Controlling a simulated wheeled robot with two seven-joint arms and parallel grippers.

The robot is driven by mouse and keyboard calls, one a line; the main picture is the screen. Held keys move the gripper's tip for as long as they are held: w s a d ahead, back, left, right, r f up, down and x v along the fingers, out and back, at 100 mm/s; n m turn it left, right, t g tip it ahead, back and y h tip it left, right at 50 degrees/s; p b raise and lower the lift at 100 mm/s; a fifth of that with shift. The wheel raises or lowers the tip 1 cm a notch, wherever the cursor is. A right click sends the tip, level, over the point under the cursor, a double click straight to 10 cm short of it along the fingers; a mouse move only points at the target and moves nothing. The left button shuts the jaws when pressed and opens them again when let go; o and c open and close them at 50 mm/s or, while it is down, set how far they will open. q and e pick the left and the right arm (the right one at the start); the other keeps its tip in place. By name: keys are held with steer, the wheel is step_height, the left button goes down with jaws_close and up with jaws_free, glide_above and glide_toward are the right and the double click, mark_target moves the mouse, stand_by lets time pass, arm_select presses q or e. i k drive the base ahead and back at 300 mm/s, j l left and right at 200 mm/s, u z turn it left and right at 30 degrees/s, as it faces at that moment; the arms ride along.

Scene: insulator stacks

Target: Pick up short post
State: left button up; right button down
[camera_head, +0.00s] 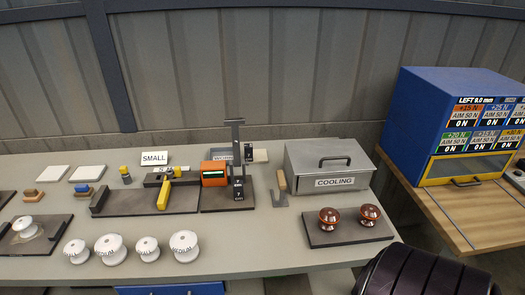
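No label in the head view names a short post. Two brown insulators (329,218) stand on a dark plate (318,237) at the right. Neither of my grippers shows in this view.
A dark fixture with a yellow lever (164,193) stands at centre left, beside an orange box (214,173) and a tall dark stand (237,148). A grey COOLING box (322,161) is at back right. A blue cabinet (426,115) stands on a wooden table (462,216).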

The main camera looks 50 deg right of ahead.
mark_target(238, 185)
steer(key=z, duration=1.25)
